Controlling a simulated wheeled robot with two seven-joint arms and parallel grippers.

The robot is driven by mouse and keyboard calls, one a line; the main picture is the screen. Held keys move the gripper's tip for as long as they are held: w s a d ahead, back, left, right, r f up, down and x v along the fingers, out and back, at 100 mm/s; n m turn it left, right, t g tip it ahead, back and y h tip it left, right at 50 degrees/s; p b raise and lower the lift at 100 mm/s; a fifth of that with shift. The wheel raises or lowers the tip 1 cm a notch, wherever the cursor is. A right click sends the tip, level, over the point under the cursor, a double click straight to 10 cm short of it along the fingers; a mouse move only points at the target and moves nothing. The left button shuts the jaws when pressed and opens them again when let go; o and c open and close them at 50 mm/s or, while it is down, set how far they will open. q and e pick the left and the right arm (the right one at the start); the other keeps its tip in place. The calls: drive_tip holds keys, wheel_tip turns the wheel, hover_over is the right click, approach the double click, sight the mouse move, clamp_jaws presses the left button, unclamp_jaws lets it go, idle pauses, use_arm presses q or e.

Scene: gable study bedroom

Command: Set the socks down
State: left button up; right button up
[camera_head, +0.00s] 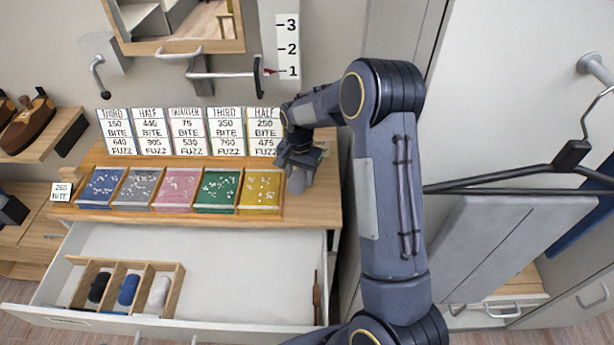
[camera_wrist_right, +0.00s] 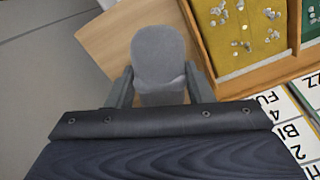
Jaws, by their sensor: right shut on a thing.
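My right gripper (camera_head: 294,160) is at the right end of the wooden dresser top (camera_head: 318,212), beside the yellow tray. It is shut on a rounded grey bundle, the grey socks (camera_head: 297,181). In the right wrist view the socks (camera_wrist_right: 158,52) sit between the two fingers (camera_wrist_right: 160,88), with bare wood around them. I cannot tell whether the socks touch the wood. My left gripper is not in view.
A row of trays, with the yellow tray (camera_head: 263,190) nearest, stands left of the socks; number cards (camera_head: 187,130) stand behind. Below, an open white drawer (camera_head: 240,280) holds a wooden divider (camera_head: 177,290) with black, blue and pale rolls. A dark hanger (camera_head: 500,180) is at right.

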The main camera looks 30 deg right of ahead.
wheel_tip(320, 180, down, 9)
drive_tip(key=b, duration=0.3)
drive_tip(key=shift+s+a+r, duration=0.1)
drive_tip(key=shift+r, duration=0.05)
drive_tip(key=shift+b, duration=0.3)
drive_tip(key=o, duration=0.6)
drive_tip(key=shift+c, duration=0.2)
drive_tip(key=shift+o, duration=0.8)
